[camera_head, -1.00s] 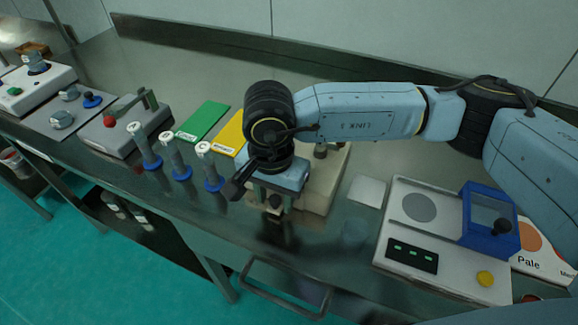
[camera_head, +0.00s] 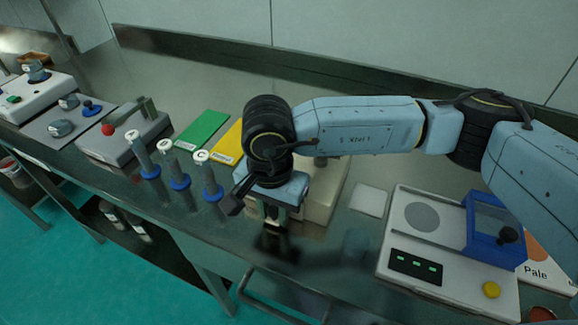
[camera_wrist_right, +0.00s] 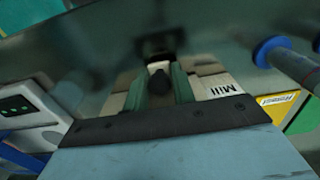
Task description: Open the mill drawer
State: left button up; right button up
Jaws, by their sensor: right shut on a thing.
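The mill (camera_head: 325,193) is a beige block on the steel bench, partly hidden behind my right arm in the head view. Its "Mill" label (camera_wrist_right: 222,88) shows in the right wrist view. My right gripper (camera_head: 277,212) points down at the mill's front side. In the right wrist view its two greenish fingers are shut on a small dark drawer knob (camera_wrist_right: 158,82). The drawer itself is mostly hidden by the gripper, so I cannot tell how far it is out. My left gripper is not in view.
A scale with a blue frame (camera_head: 493,228) stands to the right, with a pale square plate (camera_head: 369,199) beside it. Several blue-collared tubes (camera_head: 179,180) stand to the left. Green (camera_head: 202,129) and yellow (camera_head: 229,143) plates lie behind them. The bench front has a handle rail.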

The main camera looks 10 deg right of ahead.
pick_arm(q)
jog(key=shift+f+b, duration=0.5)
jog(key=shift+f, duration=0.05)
pick_arm(e)
jog(key=shift+s+a, duration=0.6)
jog(key=shift+s, duration=0.2)
jog(key=shift+s+a, duration=0.55)
jog(key=shift+s, duration=0.2)
